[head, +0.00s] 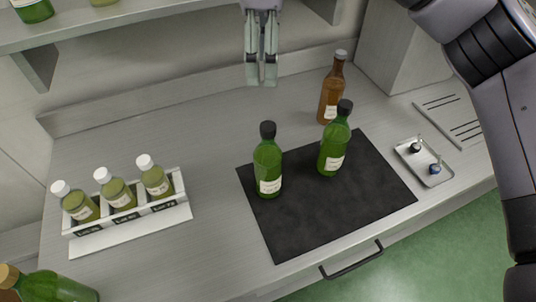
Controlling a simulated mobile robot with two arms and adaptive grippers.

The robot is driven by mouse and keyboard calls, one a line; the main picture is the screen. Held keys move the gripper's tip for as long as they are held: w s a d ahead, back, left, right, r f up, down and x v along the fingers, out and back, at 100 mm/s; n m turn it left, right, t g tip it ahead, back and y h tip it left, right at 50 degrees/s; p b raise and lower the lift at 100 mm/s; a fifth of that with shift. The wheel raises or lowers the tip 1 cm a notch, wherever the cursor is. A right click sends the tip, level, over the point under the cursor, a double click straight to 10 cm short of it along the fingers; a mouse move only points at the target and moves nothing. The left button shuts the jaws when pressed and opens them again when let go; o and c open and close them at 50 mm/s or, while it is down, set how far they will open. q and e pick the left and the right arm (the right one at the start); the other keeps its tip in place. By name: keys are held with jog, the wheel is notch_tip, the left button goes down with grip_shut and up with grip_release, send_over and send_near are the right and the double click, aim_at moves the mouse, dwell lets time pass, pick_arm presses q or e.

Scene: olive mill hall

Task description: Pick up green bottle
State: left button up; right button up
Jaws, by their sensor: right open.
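Two green bottles with black caps and pale labels stand upright on a black mat (370,205). One green bottle (268,165) is at the mat's left part, the other green bottle (334,148) is to its right and farther back. Another green bottle (52,287) is partly in view at the lower left corner. My right gripper (262,80) points down at the top middle, beyond the mat's bottles and apart from them. It is open and holds nothing. My left gripper is out of view.
A brown bottle (331,92) stands close behind the right green bottle. A white rack (130,228) with three small white-capped bottles sits at left. A small metal tray (438,177) lies at right. A shelf (150,22) overhangs the back left. Counter between rack and mat is clear.

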jog(key=p, duration=0.1)
send_near(267, 125)
jog(key=f, duration=0.5)
jog(key=shift+s+a+f, duration=0.15)
jog(key=shift+s, duration=0.15)
jog(key=shift+f, duration=0.4)
notch_tip(267, 125, down, 5)
jog(key=shift+w+r+p, duration=0.1)
jog(key=shift+p, duration=0.9)
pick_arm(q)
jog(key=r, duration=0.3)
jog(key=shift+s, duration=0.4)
pick_arm(e)
jog(key=shift+c, duration=0.5)
jog(key=shift+r, duration=0.1)
grip_shut()
